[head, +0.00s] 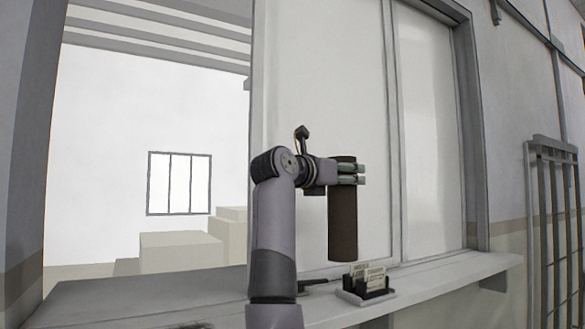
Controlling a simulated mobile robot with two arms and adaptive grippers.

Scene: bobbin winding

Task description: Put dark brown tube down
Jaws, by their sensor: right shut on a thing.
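The dark brown tube (343,225) hangs upright in the head view, held near its top end. My right gripper (352,174) is shut on it, with its fingers around the tube's upper part. In the picture the tube's lower end shows just above the pale counter ledge (440,288); I cannot tell how far it is from the ledge. My left gripper is not in view.
A small dark holder with cards (368,284) stands on the ledge, just right of and below the tube. A pale sliding window panel (425,130) rises behind. A barred metal grille (556,230) is at the right. The ledge's right part looks clear.

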